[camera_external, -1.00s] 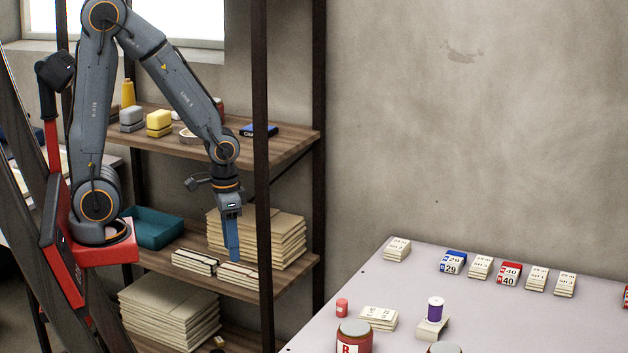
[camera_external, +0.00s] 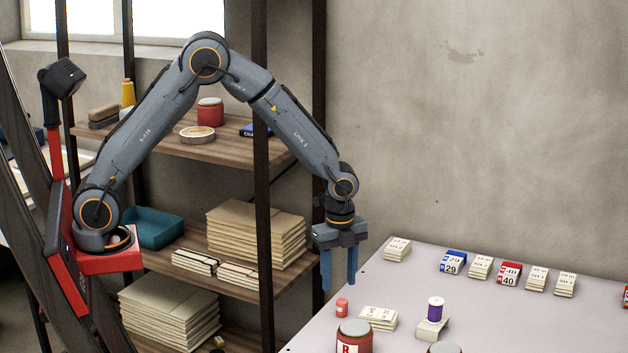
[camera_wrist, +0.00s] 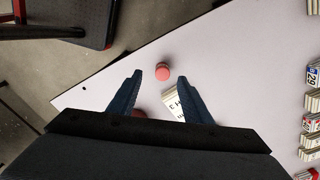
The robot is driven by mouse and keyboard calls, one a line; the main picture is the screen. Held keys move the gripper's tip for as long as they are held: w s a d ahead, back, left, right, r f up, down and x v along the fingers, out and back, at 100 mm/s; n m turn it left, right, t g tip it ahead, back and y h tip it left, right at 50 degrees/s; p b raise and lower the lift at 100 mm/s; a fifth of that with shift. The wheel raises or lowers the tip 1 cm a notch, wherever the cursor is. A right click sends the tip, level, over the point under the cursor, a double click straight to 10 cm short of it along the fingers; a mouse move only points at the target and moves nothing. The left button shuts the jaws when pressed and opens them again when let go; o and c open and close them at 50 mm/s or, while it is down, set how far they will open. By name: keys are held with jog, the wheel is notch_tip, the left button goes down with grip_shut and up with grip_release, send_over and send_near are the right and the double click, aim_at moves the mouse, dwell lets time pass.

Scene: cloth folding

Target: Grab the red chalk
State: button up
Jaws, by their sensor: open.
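The red chalk (camera_external: 342,308) is a short red cylinder standing upright near the left edge of the table (camera_external: 395,280). It also shows in the wrist view (camera_wrist: 163,72), ahead of the fingertips and between their lines. My gripper (camera_external: 340,285) is open and empty, with its blue fingers pointing down above the table's left edge, in the picture just above the chalk. In the wrist view the two fingers of my gripper (camera_wrist: 159,77) are spread wide apart. The chalk is not touched by either finger.
A stack of cards (camera_external: 378,318) lies right of the chalk. A red jar (camera_external: 354,338) stands in front, and a purple spool (camera_external: 435,310) is further right. Card packs, blue (camera_external: 453,262) and red (camera_external: 509,272) among them, line the back. The shelf (camera_external: 240,150) is at left.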

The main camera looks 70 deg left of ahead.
aim_at(342, 301)
jog(key=shift+w+d+f+p, duration=0.15)
jog(key=shift+f+p, duration=0.15)
jog(key=shift+f, duration=1)
jog(key=shift+w+d+f+p, duration=0.1)
jog(key=shift+f+p, duration=0.15)
jog(key=shift+f, duration=1.05)
jog(key=shift+w+d+f+p, duration=0.15)
jog(key=shift+f+p, duration=0.15)
jog(key=shift+f, duration=1)
grip_shut()
